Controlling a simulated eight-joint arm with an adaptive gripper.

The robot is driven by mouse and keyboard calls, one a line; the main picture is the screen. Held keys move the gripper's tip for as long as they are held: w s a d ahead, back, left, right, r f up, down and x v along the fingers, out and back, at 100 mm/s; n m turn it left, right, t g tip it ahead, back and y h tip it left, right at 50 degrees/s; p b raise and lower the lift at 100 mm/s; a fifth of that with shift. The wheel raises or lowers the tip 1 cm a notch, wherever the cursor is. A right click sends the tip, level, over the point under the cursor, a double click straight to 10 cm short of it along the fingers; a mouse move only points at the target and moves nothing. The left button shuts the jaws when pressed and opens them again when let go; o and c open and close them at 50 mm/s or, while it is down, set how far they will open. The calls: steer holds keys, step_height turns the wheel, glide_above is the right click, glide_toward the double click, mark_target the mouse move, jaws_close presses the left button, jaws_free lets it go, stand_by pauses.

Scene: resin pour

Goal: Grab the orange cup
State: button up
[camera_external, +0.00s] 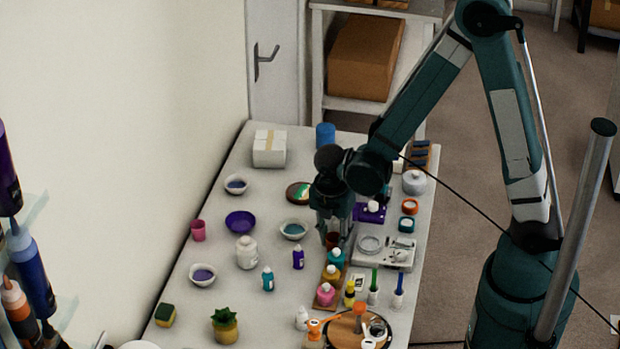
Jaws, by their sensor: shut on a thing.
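My gripper (335,238) points down over the middle of the table. It is shut on the orange cup (333,241), which looks dark reddish-orange in the shade between the fingers. Only a small part of the cup shows, as the fingers hide its sides. I cannot tell whether the cup touches the table.
Several bottles, including a teal one (336,258) and a purple one (298,257), stand close to my gripper. A bowl (294,229) is to the left. Free table remains farther left.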

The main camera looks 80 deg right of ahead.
steer(key=shift+r, duration=0.2)
step_height(320, 180, up, 10)
steer(key=shift+f+p, duration=0.2)
steer(key=shift+p, duration=0.15)
stand_by(0.6)
